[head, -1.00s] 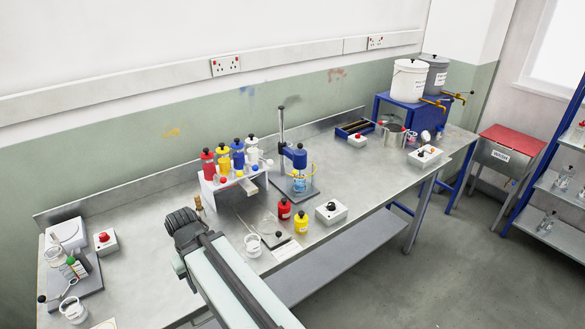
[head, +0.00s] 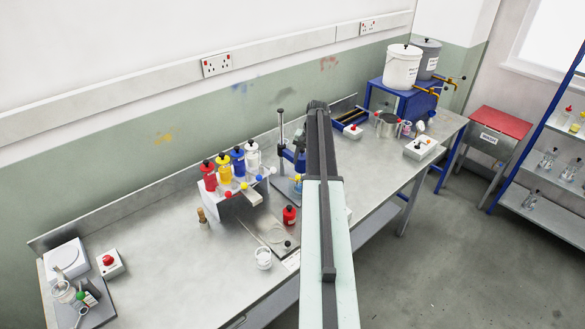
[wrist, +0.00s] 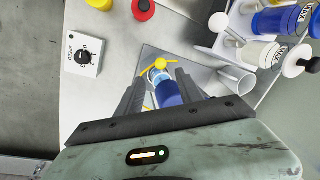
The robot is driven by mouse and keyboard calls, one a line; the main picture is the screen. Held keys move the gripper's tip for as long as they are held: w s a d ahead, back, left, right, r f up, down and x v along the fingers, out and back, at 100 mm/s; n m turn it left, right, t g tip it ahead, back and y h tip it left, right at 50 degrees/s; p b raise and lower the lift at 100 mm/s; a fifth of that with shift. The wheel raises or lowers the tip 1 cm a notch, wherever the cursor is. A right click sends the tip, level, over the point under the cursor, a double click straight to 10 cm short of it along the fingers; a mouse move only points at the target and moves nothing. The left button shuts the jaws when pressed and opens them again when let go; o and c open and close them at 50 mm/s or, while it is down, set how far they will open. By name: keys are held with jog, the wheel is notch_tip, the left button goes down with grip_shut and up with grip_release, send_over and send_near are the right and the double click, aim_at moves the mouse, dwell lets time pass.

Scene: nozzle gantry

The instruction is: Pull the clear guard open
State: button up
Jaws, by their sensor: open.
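The blue stirrer (head: 293,160) stands on its post on the bench in the head view, partly hidden behind my arm. In the wrist view its blue motor head (wrist: 168,94) lies below and between my fingers, with a yellow-edged part that looks like the clear guard (wrist: 157,70) around its front end. The clear panel itself is hard to make out. My gripper (wrist: 158,80) is open, with one dark finger on each side of the stirrer head. I cannot tell whether either finger touches the guard.
A white rack (head: 232,200) with several coloured bottles stands left of the stirrer; its white bottle (wrist: 262,54) is near my right finger. A speed box (wrist: 83,55) with a black knob sits on the left in the wrist view.

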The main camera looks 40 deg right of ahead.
aim_at(299, 176)
jog(key=f+b, duration=0.2)
jog(key=w+f+b, duration=0.1)
jog(key=f+b, duration=0.2)
jog(key=a+f+b, duration=0.1)
jog(key=f+b, duration=0.2)
jog(key=shift+w, duration=0.25)
jog(key=shift+r, duration=0.1)
grip_shut()
dwell(1.0)
